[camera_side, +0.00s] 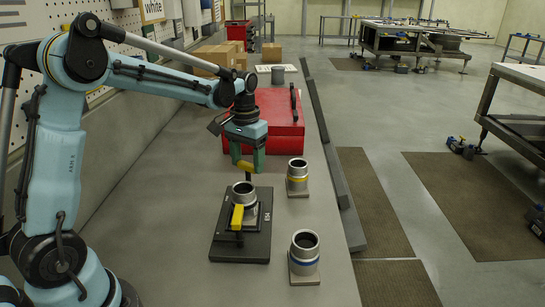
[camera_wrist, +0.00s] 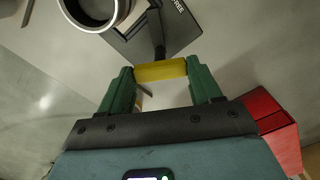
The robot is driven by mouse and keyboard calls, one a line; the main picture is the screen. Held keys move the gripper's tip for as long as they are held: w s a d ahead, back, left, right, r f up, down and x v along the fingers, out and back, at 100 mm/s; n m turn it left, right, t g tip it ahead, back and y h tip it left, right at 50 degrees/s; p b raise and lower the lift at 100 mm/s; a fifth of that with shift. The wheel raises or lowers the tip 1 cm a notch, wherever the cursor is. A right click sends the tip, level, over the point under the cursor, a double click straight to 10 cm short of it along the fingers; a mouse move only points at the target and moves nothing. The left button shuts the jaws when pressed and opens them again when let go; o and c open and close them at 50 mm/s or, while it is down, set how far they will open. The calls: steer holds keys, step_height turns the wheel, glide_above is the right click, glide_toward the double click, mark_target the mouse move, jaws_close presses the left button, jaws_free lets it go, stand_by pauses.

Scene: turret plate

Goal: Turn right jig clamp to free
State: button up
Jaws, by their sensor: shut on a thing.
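A dark jig plate (camera_side: 225,240) lies on the bench in the side view, with a grey metal ring part (camera_side: 245,193) standing upright on it. A clamp with a yellow handle (camera_side: 237,217) is at the plate's near side. A second yellow clamp handle (camera_side: 246,168) is at its far side. My gripper (camera_side: 247,163) reaches down with its green fingers shut on this far handle. In the wrist view the handle (camera_wrist: 160,71) spans between the fingertips on a dark post. The plate (camera_wrist: 180,28) there carries the word FREE near the post. The ring (camera_wrist: 119,18) is partly cut off.
Two loose ring parts stand right of the plate: a yellow-banded one (camera_side: 297,175) and a blue-banded one (camera_side: 304,252). A red toolbox (camera_side: 280,115) is just behind my gripper. Cardboard boxes (camera_side: 220,54) and a grey cup (camera_side: 277,75) stand farther back. A dark rail (camera_side: 335,175) edges the bench.

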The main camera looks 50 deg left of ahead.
steer(key=m, duration=1.1)
steer(key=shift+m, duration=0.4)
stand_by(0.3)
steer(key=o, duration=1.1)
steer(key=shift+c, duration=0.2)
step_height(320, 180, up, 12)
